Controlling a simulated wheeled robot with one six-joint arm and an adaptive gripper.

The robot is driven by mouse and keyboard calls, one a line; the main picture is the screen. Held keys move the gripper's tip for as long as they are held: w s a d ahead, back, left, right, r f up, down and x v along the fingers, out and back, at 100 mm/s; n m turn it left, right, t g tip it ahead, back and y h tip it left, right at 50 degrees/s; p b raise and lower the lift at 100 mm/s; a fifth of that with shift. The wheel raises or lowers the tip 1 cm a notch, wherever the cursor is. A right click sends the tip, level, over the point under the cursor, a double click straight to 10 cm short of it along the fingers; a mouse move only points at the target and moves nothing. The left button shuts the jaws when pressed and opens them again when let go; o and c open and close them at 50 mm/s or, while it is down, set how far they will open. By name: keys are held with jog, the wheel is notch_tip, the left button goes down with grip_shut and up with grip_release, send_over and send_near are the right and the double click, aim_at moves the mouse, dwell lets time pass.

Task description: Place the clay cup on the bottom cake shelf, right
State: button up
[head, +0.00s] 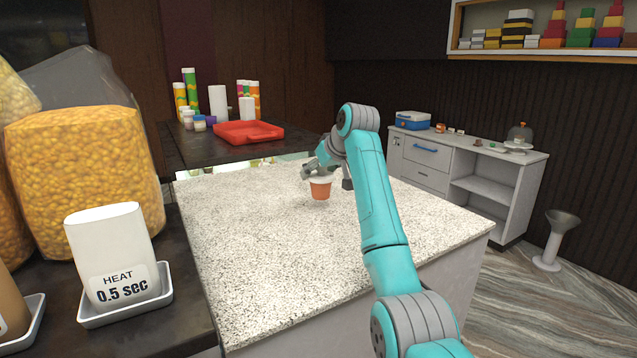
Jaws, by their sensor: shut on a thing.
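The clay cup (320,188) is small and orange-brown with a pale top. It is upright over the speckled stone counter (260,235), near its back middle. My gripper (319,176) is shut on the cup near its rim. A faint shadow shows just under the cup; I cannot tell for sure whether the cup touches the counter. The fingertips are small and partly hidden. No shelf is clearly marked as the cake shelf; a low grey cabinet with open shelves (480,188) stands at the right.
A red tray (248,132) and several bottles and tubes stand on the dark back counter. A large bag of yellow snacks (85,175) and a white "HEAT 0.5 sec" container (112,255) are at left. A pedestal bowl (558,235) stands on the floor at right.

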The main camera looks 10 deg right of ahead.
jog(key=shift+f, duration=1.5)
jog(key=shift+f, duration=0.15)
jog(key=o, duration=1.4)
jog(key=shift+c, duration=0.2)
